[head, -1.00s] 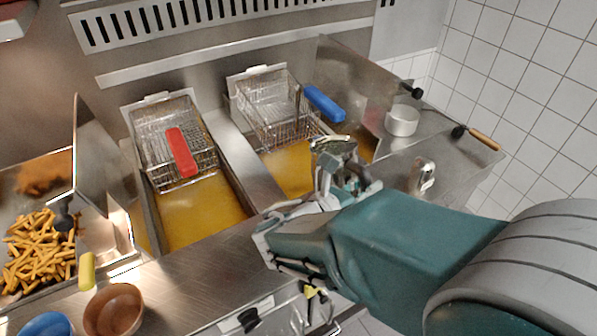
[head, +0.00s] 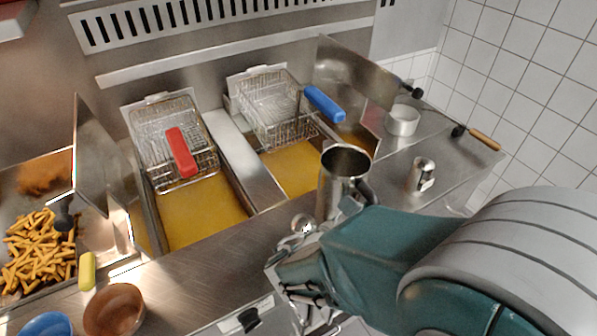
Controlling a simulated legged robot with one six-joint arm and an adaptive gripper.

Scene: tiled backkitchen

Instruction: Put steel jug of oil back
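A tall steel jug (head: 335,188) stands upright in the head view, in front of the right fryer vat. Its open mouth faces up and its handle is on the right. My arm covers its lower right side, so I cannot tell whether its base rests on the counter.
Two vats of yellow oil (head: 200,215) have wire baskets with a red handle (head: 181,153) and a blue handle (head: 325,104). A small steel shaker (head: 420,177) and white pot (head: 402,121) stand right. Fries (head: 40,250) and bowls (head: 114,310) are left.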

